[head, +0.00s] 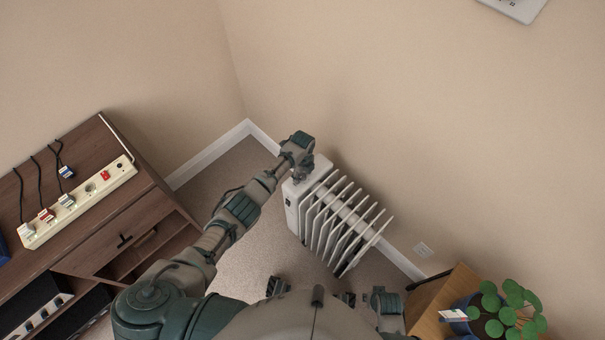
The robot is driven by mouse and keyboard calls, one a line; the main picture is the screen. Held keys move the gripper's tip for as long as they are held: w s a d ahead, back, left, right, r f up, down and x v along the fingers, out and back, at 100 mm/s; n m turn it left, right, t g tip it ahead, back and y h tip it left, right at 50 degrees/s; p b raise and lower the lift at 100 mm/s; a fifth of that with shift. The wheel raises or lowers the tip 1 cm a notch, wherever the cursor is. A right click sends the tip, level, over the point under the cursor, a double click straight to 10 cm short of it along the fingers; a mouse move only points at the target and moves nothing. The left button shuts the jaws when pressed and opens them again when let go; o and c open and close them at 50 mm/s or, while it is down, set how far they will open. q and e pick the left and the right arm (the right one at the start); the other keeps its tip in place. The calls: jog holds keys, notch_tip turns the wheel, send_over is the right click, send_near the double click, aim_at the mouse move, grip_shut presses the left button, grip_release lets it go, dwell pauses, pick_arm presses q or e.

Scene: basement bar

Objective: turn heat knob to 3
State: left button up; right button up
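A white oil-filled radiator heater (338,222) with several upright fins stands on the carpet against the wall. Its control end (292,207) is at the left, and a small dark patch shows on that side. My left arm reaches out from the lower left, and my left gripper (301,172) is over the top of the control end. It is touching or very close to it; I cannot tell which. The gripper's fingers are small and seen from above, so their opening is unclear. The heat knob cannot be made out; no number is readable. My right gripper is not in view.
A brown wooden cabinet (122,222) stands at left, with a power strip (82,200) and several plugs on top. A potted plant (508,312) sits on a wooden stand (432,300) at lower right.

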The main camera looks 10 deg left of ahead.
aim_at(302, 175)
pick_arm(q)
jog(key=shift+r, duration=0.15)
notch_tip(302, 175, up, 12)
jog(key=shift+f, duration=0.2)
dwell(0.5)
